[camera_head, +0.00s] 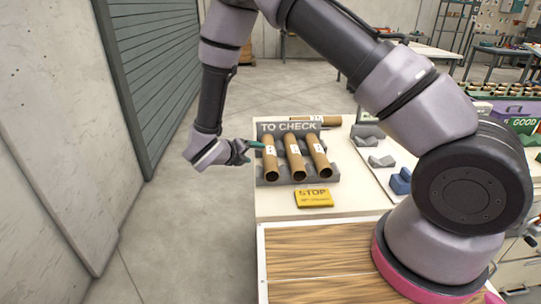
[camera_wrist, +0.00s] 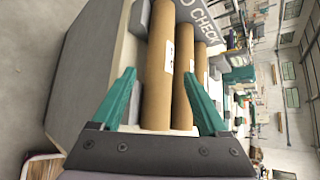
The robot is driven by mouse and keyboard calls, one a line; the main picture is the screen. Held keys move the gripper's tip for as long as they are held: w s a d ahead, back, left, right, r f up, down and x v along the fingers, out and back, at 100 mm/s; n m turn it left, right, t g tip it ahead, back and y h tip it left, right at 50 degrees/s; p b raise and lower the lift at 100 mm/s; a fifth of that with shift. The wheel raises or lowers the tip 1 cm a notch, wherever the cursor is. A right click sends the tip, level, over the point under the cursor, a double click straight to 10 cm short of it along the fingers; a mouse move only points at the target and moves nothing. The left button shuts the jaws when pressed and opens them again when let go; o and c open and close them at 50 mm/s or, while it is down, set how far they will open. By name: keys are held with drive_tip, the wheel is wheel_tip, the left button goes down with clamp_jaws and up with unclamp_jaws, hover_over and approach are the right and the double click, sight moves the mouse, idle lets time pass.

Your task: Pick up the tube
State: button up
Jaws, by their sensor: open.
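Three brown cardboard tubes with white labels lie side by side in a grey rack (camera_head: 263,182) marked "TO CHECK". They are the left tube (camera_head: 271,165), the middle tube (camera_head: 296,164) and the right tube (camera_head: 319,160). My gripper (camera_head: 258,145) is at the left side of the rack, close to the left tube. In the wrist view my gripper's two green fingers (camera_wrist: 165,98) are apart. The nearest tube (camera_wrist: 158,65) shows between them, with a second tube (camera_wrist: 184,75) close to the right finger. I cannot tell whether either finger touches a tube.
Another tube (camera_head: 327,120) lies behind the rack's sign (camera_head: 289,127). A yellow "STOP" block (camera_head: 314,198) sits in front of the rack. Grey holders (camera_head: 382,162) and a blue block (camera_head: 401,182) are to the right. Open floor lies left of the table.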

sight(265, 154)
drive_tip(key=x, duration=0.9)
drive_tip(key=shift+d+f, duration=0.2)
drive_tip(key=shift+d, duration=0.05)
drive_tip(key=c, duration=1.2)
drive_tip(key=shift+r, duration=0.15)
